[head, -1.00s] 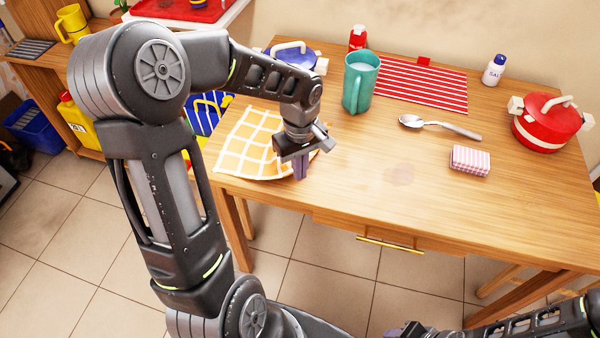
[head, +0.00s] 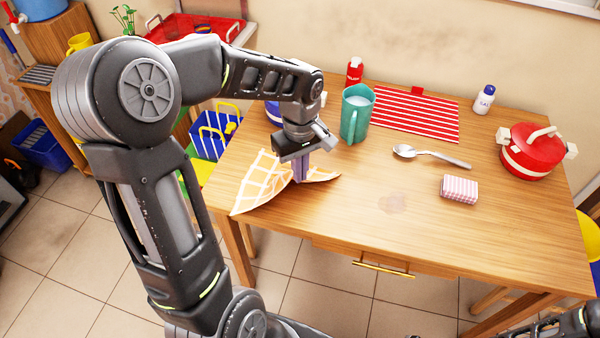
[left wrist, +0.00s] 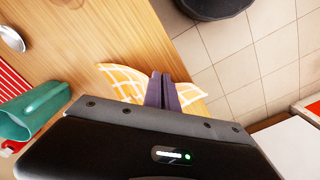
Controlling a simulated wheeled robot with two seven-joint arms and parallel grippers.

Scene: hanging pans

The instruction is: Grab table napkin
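The table napkin (head: 262,183) is orange-yellow with a white grid. It is at the left front corner of the wooden table, bunched up with raised, spread-out edges. My left gripper (head: 301,174) points down at its middle, its purple fingers close together with the cloth gathered at them. In the left wrist view the napkin (left wrist: 125,80) fans out on both sides of the fingers (left wrist: 162,84). The gripper hides part of the cloth. My right arm shows only at the bottom right corner of the head view; its gripper is not clearly visible.
A teal mug (head: 356,113) stands just right of my left gripper. The table's middle front is clear.

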